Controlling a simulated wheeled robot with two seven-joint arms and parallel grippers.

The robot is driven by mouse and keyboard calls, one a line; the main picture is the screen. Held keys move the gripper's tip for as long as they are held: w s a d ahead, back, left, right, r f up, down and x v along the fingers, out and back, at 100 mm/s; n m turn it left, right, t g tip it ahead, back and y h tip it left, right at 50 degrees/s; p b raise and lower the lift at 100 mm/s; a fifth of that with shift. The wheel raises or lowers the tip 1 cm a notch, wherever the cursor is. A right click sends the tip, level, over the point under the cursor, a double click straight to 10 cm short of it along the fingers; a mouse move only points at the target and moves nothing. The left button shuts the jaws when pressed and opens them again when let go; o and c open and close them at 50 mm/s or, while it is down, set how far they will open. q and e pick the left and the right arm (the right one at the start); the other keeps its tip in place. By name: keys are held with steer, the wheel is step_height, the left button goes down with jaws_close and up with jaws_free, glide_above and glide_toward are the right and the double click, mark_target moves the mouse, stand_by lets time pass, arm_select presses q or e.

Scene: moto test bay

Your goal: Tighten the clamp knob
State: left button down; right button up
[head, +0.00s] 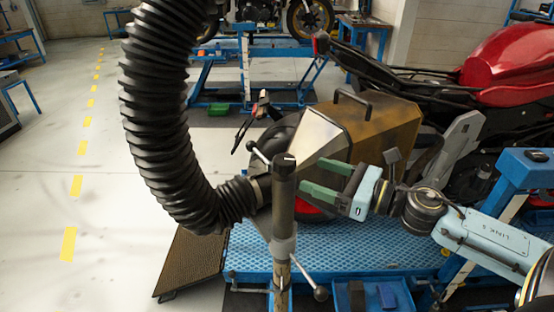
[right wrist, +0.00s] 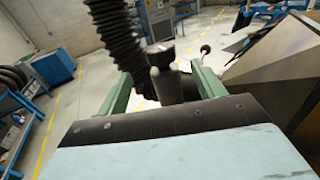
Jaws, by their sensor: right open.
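A dark upright post (head: 283,205) with a round dark cap (head: 284,160) stands beside the hose nozzle. A thin rod ends in a ball (head: 250,146) at the post's upper left. A lower lever ends in a dark ball knob (head: 320,293); I cannot tell which of these is the clamp knob. My right gripper (head: 306,178) is open, its green fingers pointing left at the post's upper part. In the right wrist view, the post top (right wrist: 160,58) shows between the open fingers (right wrist: 162,85), with nothing gripped. My left gripper is not in view.
A thick black ribbed hose (head: 150,110) hangs left of the post. A brown and silver box (head: 365,125) with a handle stands close behind my right gripper. A blue lift platform (head: 340,255) and red motorcycle (head: 510,65) are to the right. Floor at left is clear.

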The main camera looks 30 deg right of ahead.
mark_target(277, 160)
steer(key=p+x, duration=0.1)
steer(key=x, duration=0.7)
steer(key=shift+w+p, duration=0.3)
steer(key=shift+p, duration=0.05)
steer(key=shift+p+x, duration=0.3)
steer(key=shift+x, duration=0.8)
steer(key=shift+f, duration=0.1)
steer(key=c, duration=1)
